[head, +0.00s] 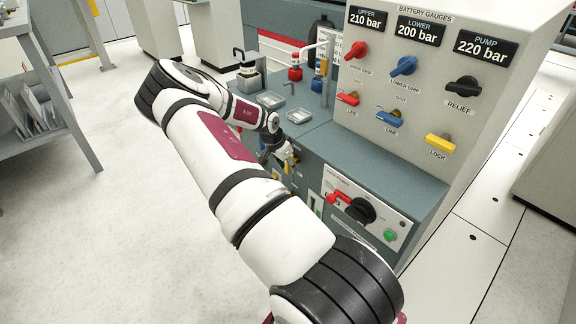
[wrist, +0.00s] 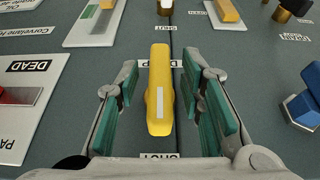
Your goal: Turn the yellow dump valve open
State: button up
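The yellow dump valve handle (wrist: 159,90) has a white stripe and lies lengthwise up the wrist view. Its near end points toward a "SHUT" label (wrist: 160,156). The "DUMP" label beyond is partly covered by the handle. My gripper (wrist: 162,80) is open, with its green-padded fingers on either side of the handle and a gap showing on both sides. In the head view my gripper (head: 284,152) is small at the grey console, by a bit of yellow; the arm partly hides this area.
In the wrist view a red handle (wrist: 22,96) near a "DEAD" label is left, and a blue handle (wrist: 304,108) is right. In the head view the gauge panel (head: 490,75) rises right of the console (head: 385,160).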

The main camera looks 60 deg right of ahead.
grip_shut()
jog(key=shift+g, duration=0.3)
jog(key=shift+w+g+y, duration=0.1)
jog(key=shift+g+y, duration=0.2)
jog(key=shift+g, duration=0.6)
jog(key=shift+f+n+g+b, duration=0.2)
jog(key=shift+n+g+b, duration=0.3)
jog(key=shift+g+b, duration=0.75)
jog(key=g+b, duration=0.2)
jog(key=b, duration=0.1)
jog(key=shift+f+n+g+y, duration=0.1)
jog(key=shift+n+g+y, duration=0.2)
jog(key=shift+y, duration=0.1)
jog(key=g+b, duration=0.3)
jog(key=b, duration=0.1)
jog(key=shift+r+n, duration=0.2)
jog(key=shift+n, duration=0.2)
jog(key=shift+r+g+b, duration=0.1)
jog(key=shift+g+b, duration=0.35)
jog(key=shift+b, duration=0.1)
